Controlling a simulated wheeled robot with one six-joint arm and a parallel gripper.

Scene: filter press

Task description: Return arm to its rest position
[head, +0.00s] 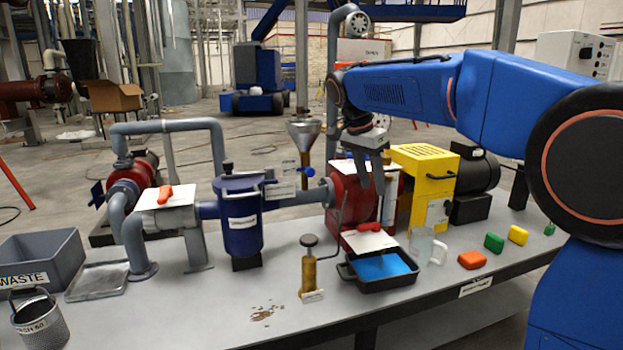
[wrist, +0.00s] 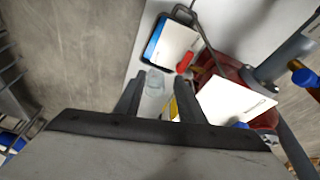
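My blue arm (head: 400,88) reaches in from the right over the bench. My gripper (head: 373,185) points down in front of the red pump housing (head: 345,195), above the black tray (head: 385,285) of blue liquid. In the wrist view the two dark fingers of my gripper (wrist: 160,78) stand apart with nothing held between them. The clear glass mug (wrist: 154,82) shows between the fingers but stands below on the bench, at the right of the tray in the head view (head: 425,245).
A blue filter housing (head: 240,225), a funnel (head: 304,130) and a yellow guard (head: 425,180) stand near the arm. A brass plunger can (head: 309,270) stands left of the tray. Red, green and yellow blocks (head: 472,260) lie at right.

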